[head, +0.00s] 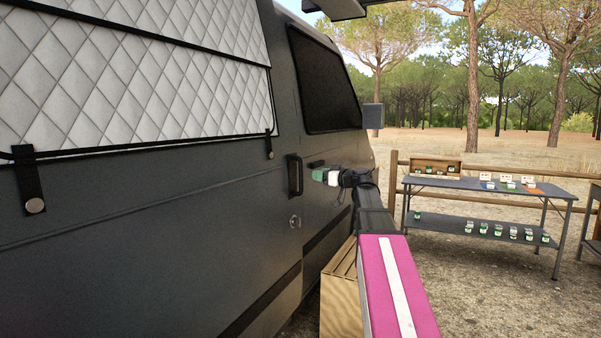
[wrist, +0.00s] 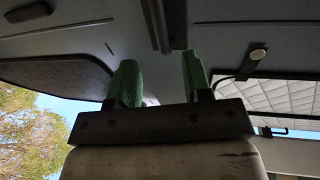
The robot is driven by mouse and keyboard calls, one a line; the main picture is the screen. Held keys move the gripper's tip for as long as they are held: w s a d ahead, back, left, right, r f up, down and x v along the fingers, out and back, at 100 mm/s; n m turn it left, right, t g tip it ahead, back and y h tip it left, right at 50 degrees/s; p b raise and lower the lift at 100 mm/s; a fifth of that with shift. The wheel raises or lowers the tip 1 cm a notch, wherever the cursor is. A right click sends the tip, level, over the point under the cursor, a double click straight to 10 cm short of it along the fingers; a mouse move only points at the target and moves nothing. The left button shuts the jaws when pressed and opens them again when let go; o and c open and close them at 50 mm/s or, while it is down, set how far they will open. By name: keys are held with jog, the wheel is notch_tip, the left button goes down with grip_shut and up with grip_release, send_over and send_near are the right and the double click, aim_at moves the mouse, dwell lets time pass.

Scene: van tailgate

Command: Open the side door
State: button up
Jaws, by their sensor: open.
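The side door (head: 200,215) is a dark grey van panel with a quilted window cover, and it looks shut, flush with the body. Its black upright handle (head: 294,175) stands near the door's front edge; it also shows at the top of the wrist view (wrist: 160,25). My gripper (head: 319,175) is just right of the handle in the head view, apart from it in the picture. In the wrist view its green fingers (wrist: 160,78) are spread with nothing between them, and the handle appears beyond the gap. Its exact distance from the handle is unclear.
A round lock (head: 295,220) lies below the handle. A front-door handle (head: 316,163) and dark window (head: 328,85) are farther forward. A wooden crate (head: 341,300) stands beside the van under my arm. A grey table (head: 480,190) with small goods stands right, before a wooden fence.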

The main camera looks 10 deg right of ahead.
aim_at(302, 172)
jog(key=x, duration=1)
jog(key=shift+a, duration=0.1)
grip_shut()
jog(key=shift+f, duration=0.1)
